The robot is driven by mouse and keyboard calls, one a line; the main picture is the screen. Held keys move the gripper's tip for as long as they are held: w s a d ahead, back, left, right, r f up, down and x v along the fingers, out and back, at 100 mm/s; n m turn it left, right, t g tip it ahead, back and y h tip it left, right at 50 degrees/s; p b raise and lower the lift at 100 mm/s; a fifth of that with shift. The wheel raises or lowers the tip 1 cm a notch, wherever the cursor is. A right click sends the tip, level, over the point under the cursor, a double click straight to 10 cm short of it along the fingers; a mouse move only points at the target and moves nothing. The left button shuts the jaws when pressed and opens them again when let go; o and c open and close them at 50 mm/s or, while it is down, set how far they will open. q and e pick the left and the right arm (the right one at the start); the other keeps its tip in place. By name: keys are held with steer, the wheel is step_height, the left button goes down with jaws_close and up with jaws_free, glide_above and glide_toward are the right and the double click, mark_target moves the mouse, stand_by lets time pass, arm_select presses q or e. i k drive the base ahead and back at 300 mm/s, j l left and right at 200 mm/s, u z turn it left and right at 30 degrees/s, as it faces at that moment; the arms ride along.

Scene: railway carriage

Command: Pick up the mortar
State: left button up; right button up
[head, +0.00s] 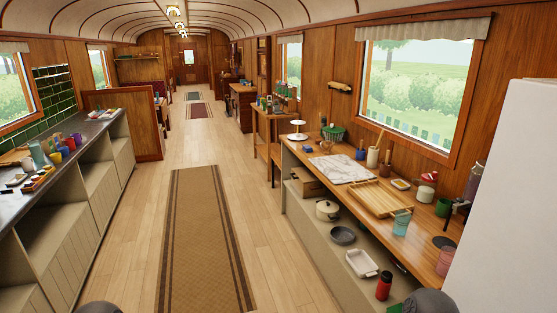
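I cannot single out the mortar for certain. A small pale upright vessel (373,157) with a thin stick rising from it stands at the back of the right-hand wooden counter (310,158), below the window; it is too small to tell if it is the mortar. Neither of my grippers is in view. Only dark rounded parts of my own body show at the bottom edge.
The right counter also holds a marble slab (342,168), a wooden rack (380,199), a teal cup (401,223) and a green basket (333,133). A white cabinet (515,200) stands at right. A left counter (85,130) holds cups. The aisle with its runner (205,240) is clear.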

mark_target(327, 148)
steer(key=i, duration=3.9)
